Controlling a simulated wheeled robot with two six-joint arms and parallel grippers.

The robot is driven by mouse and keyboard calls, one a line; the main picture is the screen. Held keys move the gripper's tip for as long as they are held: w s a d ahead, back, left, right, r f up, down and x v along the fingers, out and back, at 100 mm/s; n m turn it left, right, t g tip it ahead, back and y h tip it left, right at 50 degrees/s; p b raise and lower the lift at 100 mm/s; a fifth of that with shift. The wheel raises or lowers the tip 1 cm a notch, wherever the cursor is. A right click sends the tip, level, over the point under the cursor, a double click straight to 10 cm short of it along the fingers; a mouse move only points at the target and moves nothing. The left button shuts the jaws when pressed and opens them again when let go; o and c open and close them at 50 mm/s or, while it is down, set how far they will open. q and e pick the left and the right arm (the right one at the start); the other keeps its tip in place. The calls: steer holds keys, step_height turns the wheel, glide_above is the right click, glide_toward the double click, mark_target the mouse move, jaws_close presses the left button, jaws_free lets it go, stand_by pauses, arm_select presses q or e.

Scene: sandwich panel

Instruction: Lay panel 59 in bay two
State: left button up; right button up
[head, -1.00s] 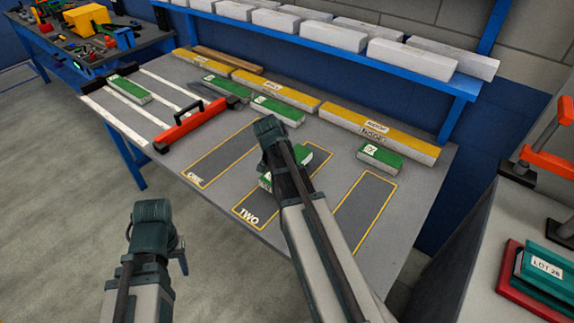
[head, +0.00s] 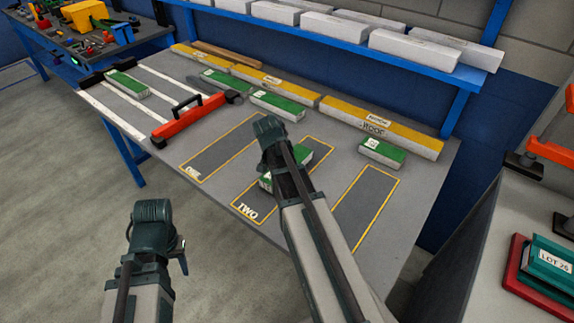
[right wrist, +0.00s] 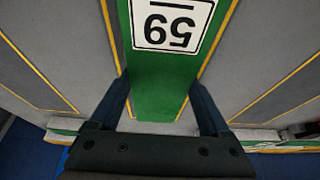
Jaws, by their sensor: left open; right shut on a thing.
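Panel 59 (right wrist: 165,75) is a green-topped panel with a white number label. My right gripper (right wrist: 160,88) is shut on it, one finger at each long side. In the head view my right arm hides most of the panel (head: 304,157) and the gripper. The panel lies lengthwise within the yellow outline of bay two (head: 247,212), with a yellow line on each side in the right wrist view. I cannot tell whether it rests on the table or is slightly above it. My left gripper (head: 181,258) is open and empty, in front of the table.
Bay one (head: 193,172) and the right-hand bay (head: 362,210) are empty. Other green panels (head: 382,152) (head: 277,105) lie near the yellow bars (head: 400,135). A blue shelf with white blocks (head: 335,27) stands behind.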

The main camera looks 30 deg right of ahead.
steer(key=shift+f+b, duration=0.3)
steer(key=shift+f, duration=0.1)
steer(key=o, duration=1.3)
steer(key=shift+c, duration=0.2)
steer(key=shift+r, duration=0.15)
steer(key=p+v, duration=1.2)
steer(key=v, duration=0.1)
steer(key=shift+a+r+p, duration=0.2)
steer(key=shift+a+p, duration=0.05)
steer(key=shift+p, duration=0.15)
steer(key=shift+s, duration=0.1)
steer(key=s+a+n+y, duration=0.1)
steer(key=s+a+n, duration=0.3)
steer(key=a, duration=0.4)
steer(key=s+a+f+n+g+y, duration=0.1)
steer(key=s+a+n, duration=0.4)
steer(key=a+n, duration=0.2)
steer(key=s+a+n, duration=0.5)
steer(key=a+n, duration=0.1)
steer(key=a, duration=0.4)
steer(key=shift+s+a+f+g+y, duration=0.25)
steer(key=shift+a+f+g+y, duration=0.05)
steer(key=shift+g+y, duration=0.1)
